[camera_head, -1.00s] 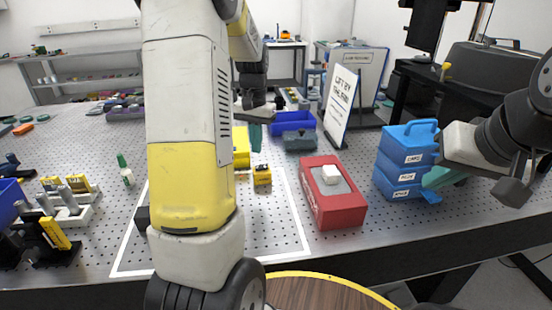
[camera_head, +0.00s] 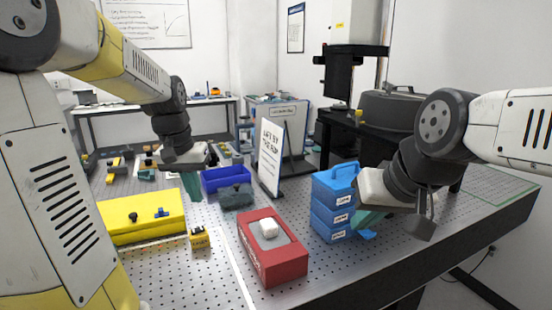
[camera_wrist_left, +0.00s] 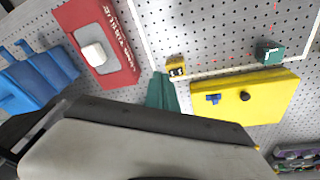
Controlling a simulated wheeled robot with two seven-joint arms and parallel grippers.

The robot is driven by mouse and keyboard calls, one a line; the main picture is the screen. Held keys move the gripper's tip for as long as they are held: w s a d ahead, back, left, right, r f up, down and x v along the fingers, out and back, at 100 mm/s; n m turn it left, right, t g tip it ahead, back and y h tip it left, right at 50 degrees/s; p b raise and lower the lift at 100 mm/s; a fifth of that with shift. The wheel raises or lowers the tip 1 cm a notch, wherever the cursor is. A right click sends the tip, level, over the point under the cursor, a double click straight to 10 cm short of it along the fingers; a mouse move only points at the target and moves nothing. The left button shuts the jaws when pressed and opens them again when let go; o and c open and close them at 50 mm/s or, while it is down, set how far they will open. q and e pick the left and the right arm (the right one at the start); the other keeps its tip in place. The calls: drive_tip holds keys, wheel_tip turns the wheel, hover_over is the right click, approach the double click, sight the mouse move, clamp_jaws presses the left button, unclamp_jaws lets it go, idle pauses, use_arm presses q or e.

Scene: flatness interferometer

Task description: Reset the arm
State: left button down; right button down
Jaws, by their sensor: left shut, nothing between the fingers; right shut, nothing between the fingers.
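My left gripper (camera_head: 192,184) hangs over the perforated table, above and behind the yellow case, with teal fingers pointing down. It is shut and empty. In the left wrist view its teal fingertips (camera_wrist_left: 162,92) show above the table near the small yellow block. My right gripper (camera_head: 366,222) is at the right, in front of the blue stacked boxes (camera_head: 334,212), with its teal fingers shut and empty. Whether it touches the boxes I cannot tell.
A red box (camera_head: 278,262) with a white block (camera_head: 269,229) stands mid-table. A yellow case (camera_head: 130,216), a small yellow block (camera_head: 199,238), a blue bin (camera_head: 226,178) and a standing sign (camera_head: 270,157) are nearby. The table's right end (camera_head: 470,220) is clear.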

use_arm(q)
drive_tip(key=s+d+r+t, duration=0.2)
drive_tip(key=s+d, duration=0.1)
drive_tip(key=s, duration=0.4)
drive_tip(key=s+d+r+t+h, duration=0.1)
drive_tip(key=s+d, duration=0.3)
drive_tip(key=s, duration=0.4)
drive_tip(key=shift+s+d+r+t, duration=0.2)
drive_tip(key=shift+r+t, duration=0.15)
drive_tip(key=shift+t, duration=0.15)
drive_tip(key=shift+a, duration=0.1)
